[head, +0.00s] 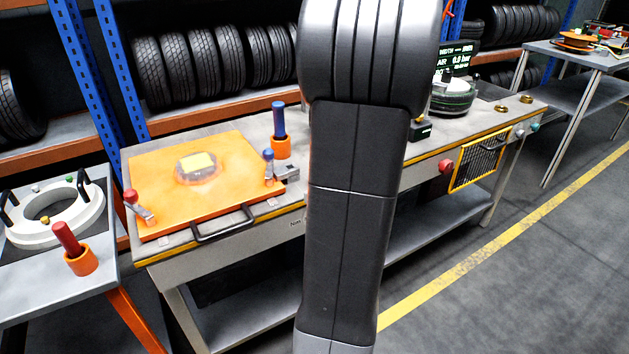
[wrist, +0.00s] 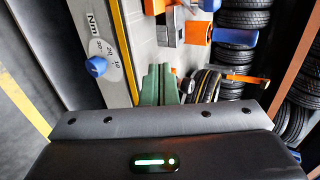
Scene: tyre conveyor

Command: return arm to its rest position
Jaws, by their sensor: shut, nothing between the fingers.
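My arm (head: 355,190) stands upright across the middle of the head view, hiding part of the workbench behind it. My gripper is not visible in that view. In the wrist view my gripper (wrist: 159,72) shows two green fingers close together, shut and empty. They point over the bench top, beside a grey panel with a blue knob (wrist: 96,66) and marked scale.
The workbench (head: 225,228) carries an orange plate (head: 150,190) with a black handle, and a blue-handled tool in an orange holder (head: 281,146). A side table (head: 100,262) holds a white ring (head: 85,212). Tyre racks (head: 205,55) stand behind. A floor aisle (head: 560,240) is clear at right.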

